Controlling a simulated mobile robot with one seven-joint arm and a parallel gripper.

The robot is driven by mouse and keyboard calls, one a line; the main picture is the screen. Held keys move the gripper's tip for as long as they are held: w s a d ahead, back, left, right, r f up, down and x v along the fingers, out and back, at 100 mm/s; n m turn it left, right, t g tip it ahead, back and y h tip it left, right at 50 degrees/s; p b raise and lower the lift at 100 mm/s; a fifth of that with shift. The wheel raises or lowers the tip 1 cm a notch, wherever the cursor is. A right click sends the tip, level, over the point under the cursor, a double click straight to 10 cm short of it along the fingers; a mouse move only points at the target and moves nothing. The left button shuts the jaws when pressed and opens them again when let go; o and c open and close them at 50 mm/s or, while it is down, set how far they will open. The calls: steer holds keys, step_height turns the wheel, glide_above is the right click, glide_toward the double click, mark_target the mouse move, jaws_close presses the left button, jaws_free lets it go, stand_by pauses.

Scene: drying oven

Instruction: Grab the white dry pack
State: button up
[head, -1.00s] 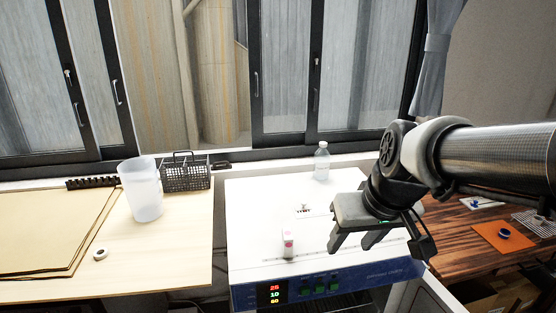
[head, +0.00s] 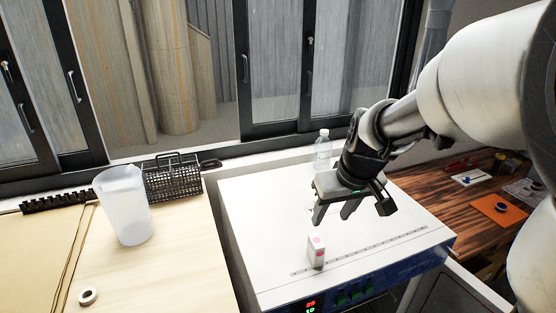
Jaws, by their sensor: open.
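The white dry pack looks to be the small white box (head: 316,252) with pink marks, standing upright on the white top of the drying oven (head: 270,222) near its front. My gripper (head: 333,216) is above the oven top, just behind and above the small box, with its fingers pointing down. It is open and empty, and its fingers appear apart from the box. The labelled item on the oven top behind it is mostly hidden by my gripper.
A clear bottle (head: 322,150) stands at the oven's back edge, close behind my arm. To the left, a light wooden table (head: 170,255) holds a translucent beaker (head: 125,205), a black wire basket (head: 173,180) and a tape roll (head: 88,297). A dark wooden table (head: 450,205) is at the right.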

mark_target(317, 241)
steer(key=b+x, duration=0.1)
steer(key=x, duration=1.7)
steer(key=shift+w+d+r+b, duration=0.1)
steer(key=shift+w+d+b, duration=0.1)
steer(key=shift+b, duration=0.15)
steer(key=shift+s, duration=0.1)
steer(key=shift+c, duration=0.2)
jaws_close()
